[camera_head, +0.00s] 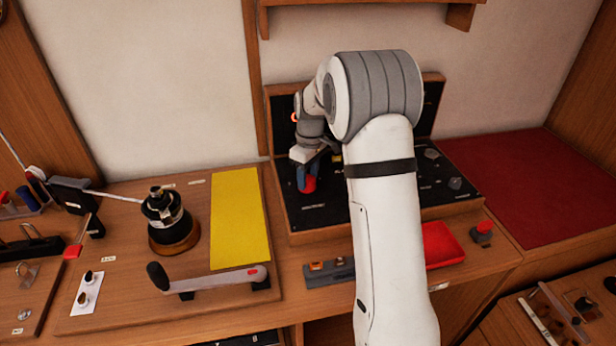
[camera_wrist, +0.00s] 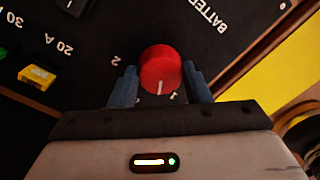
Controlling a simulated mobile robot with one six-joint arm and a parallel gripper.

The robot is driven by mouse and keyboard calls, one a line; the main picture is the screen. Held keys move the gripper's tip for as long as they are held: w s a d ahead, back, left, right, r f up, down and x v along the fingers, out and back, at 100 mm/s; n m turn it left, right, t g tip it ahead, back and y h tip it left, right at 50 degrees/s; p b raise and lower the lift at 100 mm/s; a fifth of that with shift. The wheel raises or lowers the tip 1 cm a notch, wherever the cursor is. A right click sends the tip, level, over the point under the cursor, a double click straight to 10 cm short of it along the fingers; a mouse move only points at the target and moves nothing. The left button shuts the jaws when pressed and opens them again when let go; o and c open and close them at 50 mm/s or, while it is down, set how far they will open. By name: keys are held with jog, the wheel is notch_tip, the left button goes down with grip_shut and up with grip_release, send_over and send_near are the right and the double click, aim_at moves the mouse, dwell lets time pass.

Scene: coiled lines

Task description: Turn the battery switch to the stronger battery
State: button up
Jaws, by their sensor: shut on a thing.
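The battery switch is a round red knob (camera_wrist: 161,72) with a white pointer line, on a black panel marked "BATTERY". In the wrist view the line points down toward my gripper, near a partly hidden mark; a "2" stands to its left. My gripper (camera_wrist: 160,88) has its blue fingers on both sides of the knob and is shut on it. In the head view the red knob (camera_head: 309,184) shows beside my gripper (camera_head: 305,180) at the panel's left part. My arm hides much of the panel (camera_head: 322,216). No battery reading is legible.
A yellow sheet (camera_head: 238,218) and a winch (camera_head: 168,222) with a lever handle lie left of the panel. A red tray (camera_head: 440,245) and a red-topped button (camera_head: 483,232) are at the right. A yellow piece (camera_wrist: 37,76) sits by the "20 A" label.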

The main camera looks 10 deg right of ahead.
aim_at(308, 178)
jog(key=n, duration=0.5)
jog(key=shift+w, duration=0.1)
jog(key=shift+n, duration=0.4)
jog(key=o, duration=1)
jog(key=shift+r, duration=0.1)
jog(key=r, duration=0.7)
jog(key=shift+w+d+b, duration=0.1)
jog(key=shift+w+b, duration=0.1)
jog(key=shift+b, duration=0.2)
jog(key=shift+r, duration=0.3)
